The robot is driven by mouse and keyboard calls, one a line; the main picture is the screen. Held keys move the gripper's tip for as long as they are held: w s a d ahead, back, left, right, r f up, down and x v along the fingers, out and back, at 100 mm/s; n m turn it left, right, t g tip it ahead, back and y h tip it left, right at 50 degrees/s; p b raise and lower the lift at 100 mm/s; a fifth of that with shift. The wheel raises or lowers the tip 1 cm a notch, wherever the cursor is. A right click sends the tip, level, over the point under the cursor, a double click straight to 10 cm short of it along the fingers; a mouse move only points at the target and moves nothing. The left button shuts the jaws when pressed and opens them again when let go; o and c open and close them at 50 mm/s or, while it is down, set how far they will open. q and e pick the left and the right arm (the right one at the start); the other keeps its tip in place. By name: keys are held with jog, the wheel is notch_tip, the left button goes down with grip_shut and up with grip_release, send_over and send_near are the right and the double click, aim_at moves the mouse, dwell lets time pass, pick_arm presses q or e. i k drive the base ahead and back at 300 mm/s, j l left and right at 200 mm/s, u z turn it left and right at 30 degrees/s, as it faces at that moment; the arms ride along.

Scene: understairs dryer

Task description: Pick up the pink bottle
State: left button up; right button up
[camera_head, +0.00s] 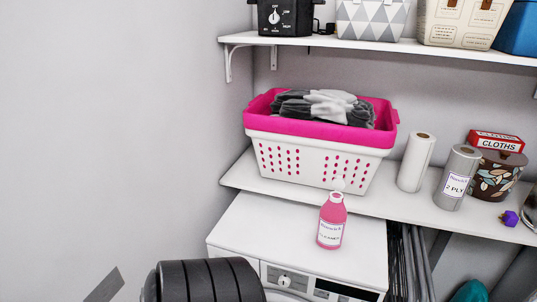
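The pink bottle (332,222) stands upright on the white top of the dryer, near the front middle. It has a white cap and a white label with dark writing. The white dryer (270,231) has a knob and a dark display on its front panel. Nothing touches the bottle and no part of it is hidden. A black ribbed part of my arm shows at the bottom left, in front of the dryer. Neither of my grippers can be seen.
A pink and white laundry basket (273,157) with folded cloths stands on the shelf (384,199) behind the bottle. Paper rolls (416,161), a patterned pot (497,176) and a red cloths box (495,140) stand to its right. An upper shelf (385,45) holds bins. The dryer top around the bottle is clear.

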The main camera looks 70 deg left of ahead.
aim_at(333, 216)
jog(key=l+u, duration=0.1)
jog(key=u, duration=1.6)
jog(key=k+j, duration=0.05)
